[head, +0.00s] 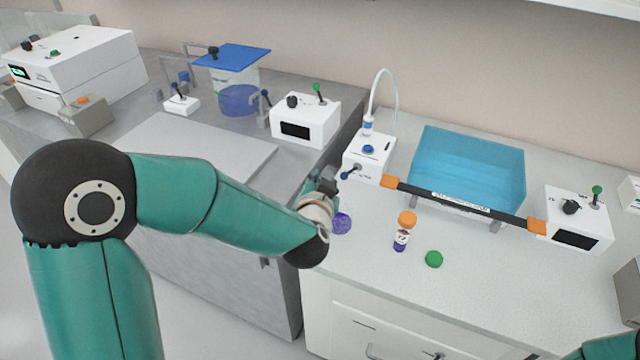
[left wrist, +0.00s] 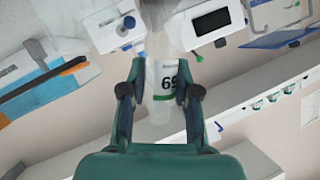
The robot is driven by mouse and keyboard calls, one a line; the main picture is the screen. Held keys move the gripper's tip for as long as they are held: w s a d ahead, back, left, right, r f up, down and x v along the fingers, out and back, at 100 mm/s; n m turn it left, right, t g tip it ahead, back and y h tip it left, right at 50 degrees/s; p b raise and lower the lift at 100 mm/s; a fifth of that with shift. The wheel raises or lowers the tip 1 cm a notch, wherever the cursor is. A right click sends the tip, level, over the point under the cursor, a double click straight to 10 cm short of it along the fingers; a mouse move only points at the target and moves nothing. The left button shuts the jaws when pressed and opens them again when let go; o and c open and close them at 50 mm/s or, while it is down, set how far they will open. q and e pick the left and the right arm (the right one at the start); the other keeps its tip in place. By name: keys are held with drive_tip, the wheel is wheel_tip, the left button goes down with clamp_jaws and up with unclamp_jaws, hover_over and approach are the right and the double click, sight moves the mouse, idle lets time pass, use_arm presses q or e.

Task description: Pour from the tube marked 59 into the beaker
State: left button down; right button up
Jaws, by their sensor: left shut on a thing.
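My left gripper (head: 322,190) is shut on a pale tube (left wrist: 163,98), which shows between its fingers in the left wrist view. The tube's white label has dark digits that look like 69 or 59, partly covered by a finger, and a green mark. In the head view the gripper and arm hide this tube. A purple round thing (head: 342,224) sits on the counter just beside and below the gripper; I cannot tell if it is the beaker or a cap. A loose green cap (head: 433,259) lies on the counter. My right gripper is out of view.
A small tube with an orange cap (head: 407,219) stands upright on the counter (head: 480,270). Behind it are a blue water bath (head: 468,165), a black bar with orange ends (head: 460,203) and a white device with a curved hose (head: 369,150). The front counter is mostly clear.

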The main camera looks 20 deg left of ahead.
use_arm(q)
drive_tip(key=a+n+h+b, duration=0.1)
drive_tip(key=b, duration=0.1)
drive_tip(key=a+n+b, duration=0.1)
drive_tip(key=b, duration=0.1)
drive_tip(key=shift+s+a+f+n+h, duration=0.1)
drive_tip(key=shift+a+f+n+h, duration=0.1)
drive_tip(key=shift+a+n+h, duration=0.15)
drive_tip(key=shift+a+r+n+h+b, duration=0.15)
drive_tip(key=shift+n+h+b, duration=0.15)
drive_tip(key=shift+b, duration=0.2)
